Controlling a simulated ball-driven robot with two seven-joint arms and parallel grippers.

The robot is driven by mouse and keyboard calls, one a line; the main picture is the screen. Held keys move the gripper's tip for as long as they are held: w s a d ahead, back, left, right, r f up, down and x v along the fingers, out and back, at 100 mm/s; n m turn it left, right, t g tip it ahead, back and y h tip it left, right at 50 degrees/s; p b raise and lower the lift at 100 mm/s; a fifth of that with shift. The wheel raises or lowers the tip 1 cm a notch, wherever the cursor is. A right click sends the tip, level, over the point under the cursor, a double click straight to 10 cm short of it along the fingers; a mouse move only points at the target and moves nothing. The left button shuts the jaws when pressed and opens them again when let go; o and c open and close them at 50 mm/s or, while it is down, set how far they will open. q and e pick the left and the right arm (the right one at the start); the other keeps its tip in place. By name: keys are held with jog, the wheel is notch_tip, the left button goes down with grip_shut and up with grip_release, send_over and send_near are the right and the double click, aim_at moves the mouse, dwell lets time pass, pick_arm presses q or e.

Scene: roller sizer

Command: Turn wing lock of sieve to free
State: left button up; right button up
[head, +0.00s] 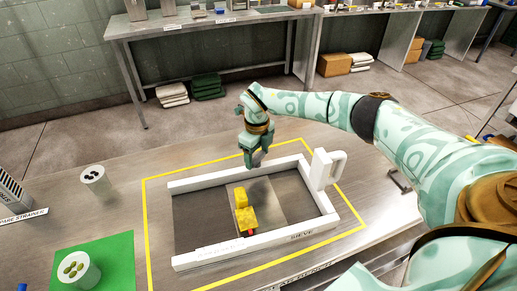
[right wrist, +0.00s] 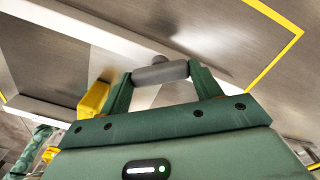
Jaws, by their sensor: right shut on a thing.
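The sieve (head: 205,179) is a white rectangular frame with a "SIEVE" label on its near side, lying on the table. My right gripper (head: 254,160) points down at the far side of the frame. In the right wrist view, its two green fingers (right wrist: 161,80) are shut on the ends of a grey rounded bar, which looks like the wing lock (right wrist: 155,74), beside the white frame wall (right wrist: 90,35). A round knob shows behind the bar. My left gripper is not in view.
Yellow blocks (head: 246,218) and a small red part sit on a plate inside the frame. A white handle (head: 327,168) stands at its right corner. Yellow tape (head: 146,225) surrounds the sieve. Two white cups (head: 93,176) stand left, one on a green mat (head: 120,258).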

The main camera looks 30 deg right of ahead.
aim_at(257, 156)
jog(key=m+p, duration=0.2)
jog(key=m, duration=0.2)
jog(key=shift+r+p, duration=0.2)
jog(key=shift+p, duration=0.2)
jog(key=shift+f+m+p, duration=0.15)
jog(key=shift+m+p, duration=0.65)
jog(key=shift+m, duration=0.8)
jog(key=o, duration=1)
notch_tip(257, 156, up, 16)
jog(key=p, duration=0.3)
